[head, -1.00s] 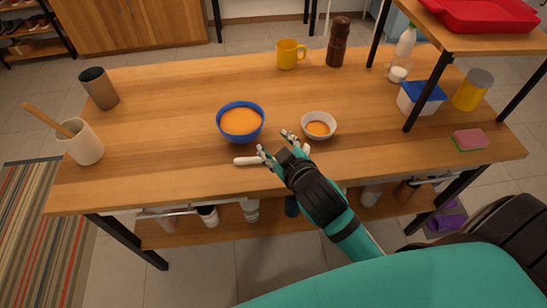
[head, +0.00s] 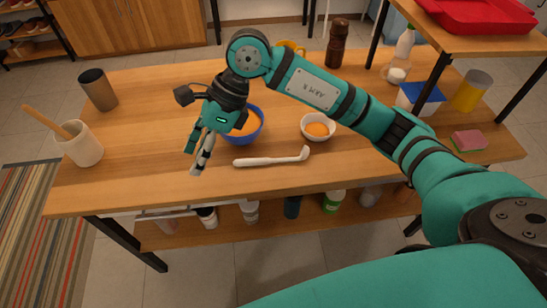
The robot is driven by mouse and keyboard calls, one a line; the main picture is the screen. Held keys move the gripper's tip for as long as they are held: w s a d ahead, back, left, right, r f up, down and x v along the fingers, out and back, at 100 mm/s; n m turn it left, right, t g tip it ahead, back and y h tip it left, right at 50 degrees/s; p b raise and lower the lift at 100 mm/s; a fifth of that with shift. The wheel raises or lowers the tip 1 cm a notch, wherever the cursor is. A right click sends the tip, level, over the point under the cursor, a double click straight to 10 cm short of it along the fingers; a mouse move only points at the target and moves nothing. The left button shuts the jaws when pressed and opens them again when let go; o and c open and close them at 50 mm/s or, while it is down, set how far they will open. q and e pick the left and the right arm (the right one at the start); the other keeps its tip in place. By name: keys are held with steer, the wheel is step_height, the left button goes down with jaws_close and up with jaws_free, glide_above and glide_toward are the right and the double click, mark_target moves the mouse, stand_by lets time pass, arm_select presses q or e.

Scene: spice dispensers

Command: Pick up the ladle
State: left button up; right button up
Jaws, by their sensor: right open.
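A white ladle (head: 271,160) lies on the wooden table (head: 345,170), in front of two bowls. Its thick handle end points left and its small bent end points right. My right gripper (head: 195,161) is to the left of the ladle, with its fingers pointing down and toward the front of the table. My right arm reaches across the table from the right. My left gripper is not in view.
A blue bowl (head: 257,127) of orange content stands behind the ladle, partly hidden by my gripper. A small white bowl (head: 318,127) stands right of it. A utensil holder (head: 84,148) and a brown cup (head: 98,90) stand at left. The front right tabletop is clear.

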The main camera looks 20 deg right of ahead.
steer(key=w+d+r+m+t+h, duration=0.1)
steer(key=w+d+h, duration=0.1)
steer(key=d+h, duration=0.35)
steer(key=w+d+t+h, duration=0.1)
steer(key=w+d+h, duration=0.15)
steer(key=d, duration=0.55)
steer(key=p, duration=0.1)
glide_above(260, 159)
steer(key=shift+y, duration=0.4)
steer(key=f, duration=1.1)
steer(key=shift+s+a+f, duration=0.15)
steer(key=shift+s+f, duration=0.05)
steer(key=shift+f, duration=0.05)
step_height(260, 159, down, 4)
steer(key=shift+w+f+p, duration=0.15)
steer(key=shift+f+p, duration=0.1)
steer(key=shift+p, duration=0.5)
steer(key=shift+f, duration=0.55)
jaws_close()
